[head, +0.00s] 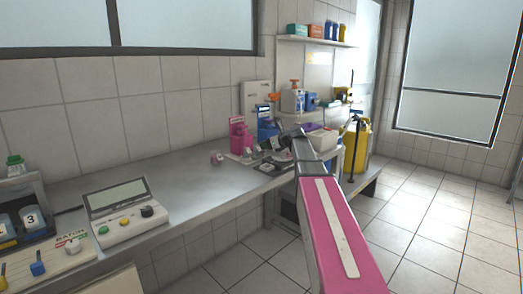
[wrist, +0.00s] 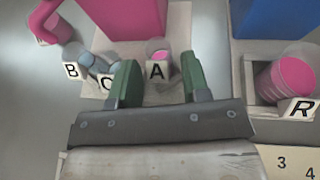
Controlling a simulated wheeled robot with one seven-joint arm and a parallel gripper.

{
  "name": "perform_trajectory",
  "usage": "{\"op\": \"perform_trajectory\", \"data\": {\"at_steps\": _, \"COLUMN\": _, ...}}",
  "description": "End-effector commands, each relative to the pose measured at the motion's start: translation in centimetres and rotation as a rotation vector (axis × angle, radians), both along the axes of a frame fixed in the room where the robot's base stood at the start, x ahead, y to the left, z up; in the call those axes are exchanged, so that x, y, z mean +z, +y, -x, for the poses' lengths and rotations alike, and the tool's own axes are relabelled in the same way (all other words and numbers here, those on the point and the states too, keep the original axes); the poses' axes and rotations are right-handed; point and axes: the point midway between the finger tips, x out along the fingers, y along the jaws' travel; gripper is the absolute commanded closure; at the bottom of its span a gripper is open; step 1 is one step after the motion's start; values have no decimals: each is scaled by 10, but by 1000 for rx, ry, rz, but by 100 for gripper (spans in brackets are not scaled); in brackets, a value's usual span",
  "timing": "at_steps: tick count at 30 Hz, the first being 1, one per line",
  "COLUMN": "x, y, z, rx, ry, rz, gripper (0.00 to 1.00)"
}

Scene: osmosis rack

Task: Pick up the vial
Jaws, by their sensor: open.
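Several small labelled vials show in the wrist view; the task does not say which one is meant. The vial tagged A (wrist: 158,56) has pink contents and sits between and just beyond the fingertips of my gripper (wrist: 160,77). The green fingers are open with nothing gripped; contact with the vial cannot be told. Vials tagged B (wrist: 73,52) and C (wrist: 88,66) stand to the left, C close beside the left finger. A larger pink vessel tagged R (wrist: 290,76) sits in a holder at right. In the head view the vials are tiny and partly hidden near my arm.
A pink container (head: 238,136) and a blue container (head: 267,127) stand behind the vials. A pink piece (head: 217,158) lies on the metal bench (head: 180,170). A console (head: 125,210) stands at the bench's left. The bench between is clear.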

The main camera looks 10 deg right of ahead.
Motion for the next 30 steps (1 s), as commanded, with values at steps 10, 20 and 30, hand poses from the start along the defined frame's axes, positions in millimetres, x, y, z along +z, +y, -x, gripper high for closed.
{"op": "perform_trajectory", "data": {"at_steps": 10, "x": -13, "y": 23, "z": -22, "rx": 0, "ry": 1, "rz": 1, "gripper": 57}}
{"op": "perform_trajectory", "data": {"at_steps": 20, "x": -12, "y": 23, "z": -21, "rx": 0, "ry": 0, "rz": 0, "gripper": 95}}
{"op": "perform_trajectory", "data": {"at_steps": 30, "x": -4, "y": 23, "z": -22, "rx": 0, "ry": -1, "rz": 1, "gripper": 95}}
